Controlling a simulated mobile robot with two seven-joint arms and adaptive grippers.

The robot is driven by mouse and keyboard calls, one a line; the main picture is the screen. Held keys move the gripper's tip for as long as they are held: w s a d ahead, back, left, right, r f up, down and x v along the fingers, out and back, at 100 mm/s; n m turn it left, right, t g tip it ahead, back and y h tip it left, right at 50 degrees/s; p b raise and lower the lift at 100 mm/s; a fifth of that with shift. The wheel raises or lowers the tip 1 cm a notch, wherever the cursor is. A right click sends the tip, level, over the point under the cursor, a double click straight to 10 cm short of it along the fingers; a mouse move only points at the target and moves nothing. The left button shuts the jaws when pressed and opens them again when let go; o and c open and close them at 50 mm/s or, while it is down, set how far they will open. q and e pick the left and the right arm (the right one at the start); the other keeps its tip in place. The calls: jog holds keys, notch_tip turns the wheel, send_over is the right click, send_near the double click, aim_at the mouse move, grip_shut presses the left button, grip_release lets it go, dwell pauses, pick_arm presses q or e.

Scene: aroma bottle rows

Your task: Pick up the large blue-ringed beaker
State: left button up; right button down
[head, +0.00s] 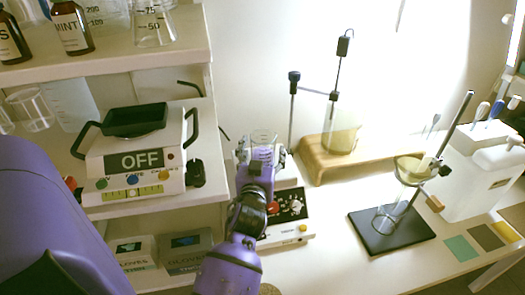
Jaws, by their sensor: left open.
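A clear glass beaker (264,137) with bluish marks shows at the middle, just beyond my left gripper (262,155). The gripper's open fingers are on either side of the beaker's lower part; I cannot tell whether they touch it. The gripper and my purple wrist hide the beaker's base. A blue ring on it is not clear at this size. My right gripper is not in view.
A white device with a black panel (292,206) stands close beside my wrist. A wooden stand (312,160) with a beaker, a black-based stand (392,240) and a white container (478,185) are to the right. Shelves (180,50) with bottles and an OFF-labelled device (140,160) are left.

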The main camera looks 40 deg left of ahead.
pick_arm(q)
jog(key=shift+w+a, duration=0.1)
jog(key=shift+w, duration=0.05)
jog(key=c, duration=1.4)
